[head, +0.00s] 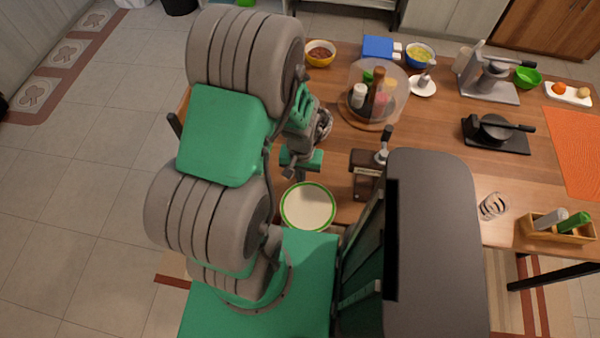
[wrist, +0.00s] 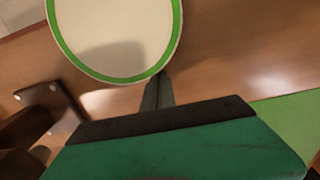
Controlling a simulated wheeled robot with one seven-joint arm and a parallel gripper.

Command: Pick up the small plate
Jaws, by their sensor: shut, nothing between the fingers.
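The small plate (head: 308,207) is white with a green rim and lies on the wooden table near its front edge. In the wrist view the plate (wrist: 115,38) fills the upper left, partly cut off by the top of the picture. My gripper (wrist: 158,80) is shut and empty, its dark fingertips at the plate's near rim. I cannot tell whether they touch it. In the head view my gripper (head: 291,172) is just beyond the plate's far rim, partly hidden by my arm.
A brown and metal device (head: 366,172) stands right of the plate; its dark base (wrist: 40,115) shows at the wrist view's left. Behind are a round spice tray with a clear cover (head: 365,80) and a yellow bowl (head: 320,53). The table (head: 435,110) has bare wood in the middle.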

